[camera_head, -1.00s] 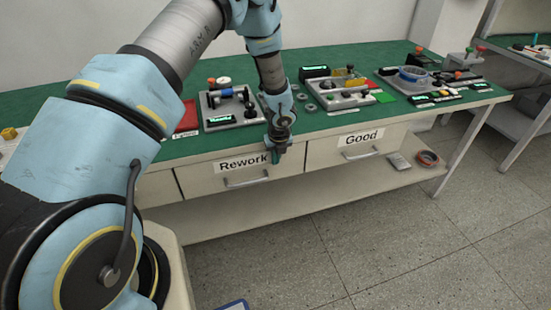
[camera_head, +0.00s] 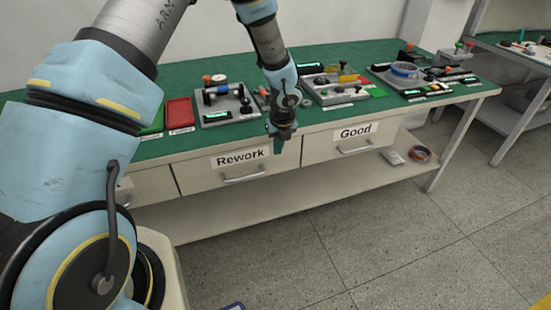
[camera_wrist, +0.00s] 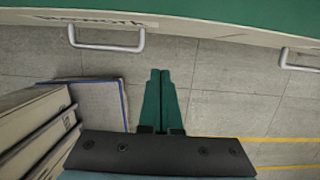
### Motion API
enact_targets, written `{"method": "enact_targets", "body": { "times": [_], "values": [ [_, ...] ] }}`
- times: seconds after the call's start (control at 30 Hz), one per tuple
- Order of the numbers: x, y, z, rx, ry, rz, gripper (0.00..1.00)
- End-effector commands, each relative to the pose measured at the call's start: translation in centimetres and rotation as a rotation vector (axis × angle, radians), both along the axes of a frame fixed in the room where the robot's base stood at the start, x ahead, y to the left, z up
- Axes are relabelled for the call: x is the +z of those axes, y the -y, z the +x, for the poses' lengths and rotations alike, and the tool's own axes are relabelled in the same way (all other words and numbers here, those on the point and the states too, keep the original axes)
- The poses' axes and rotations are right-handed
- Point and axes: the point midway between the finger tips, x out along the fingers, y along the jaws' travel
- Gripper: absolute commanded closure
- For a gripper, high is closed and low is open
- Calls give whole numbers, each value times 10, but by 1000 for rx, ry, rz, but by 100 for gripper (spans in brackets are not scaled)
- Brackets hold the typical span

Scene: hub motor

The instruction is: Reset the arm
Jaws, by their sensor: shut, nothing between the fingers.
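My gripper (camera_head: 279,146) hangs from my blue and grey arm in front of the bench's front edge, between the Rework drawer (camera_head: 197,174) and the Good drawer (camera_head: 322,150). Its fingers point down. In the wrist view the two green fingers (camera_wrist: 160,84) lie side by side, shut and empty, over the grey tiled floor (camera_wrist: 230,75). The drawer fronts look closed in the head view.
The green bench top (camera_head: 165,148) carries a red tray (camera_head: 179,112) and several fixtures, such as one with a dial (camera_head: 220,98). A lower shelf holds an orange-ringed item (camera_head: 420,154). Drawer handles (camera_wrist: 107,46) stick out near my gripper. The floor in front is mostly clear.

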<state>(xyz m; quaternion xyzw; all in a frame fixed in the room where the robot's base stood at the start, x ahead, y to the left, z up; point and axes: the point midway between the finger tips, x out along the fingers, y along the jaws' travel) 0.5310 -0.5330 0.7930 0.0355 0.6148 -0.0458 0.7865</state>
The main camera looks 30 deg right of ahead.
Motion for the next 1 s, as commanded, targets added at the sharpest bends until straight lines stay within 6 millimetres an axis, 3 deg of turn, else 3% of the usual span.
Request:
{"method": "enact_targets", "body": {
  "times": [0.2, 0.43, 0.57, 0.67, 0.8, 1.0],
  "values": [
    [24, -1, -6, 0, 0, 0, 100],
    [30, -3, -7, 8, -2, 1, 100],
    [45, -27, 4, 163, -5, -20, 100],
    [70, -73, 18, 462, -13, -65, 100],
    [115, -164, 26, 1081, -23, -167, 100],
    [167, -284, -4, 2039, -30, -353, 100]
  ]
}}
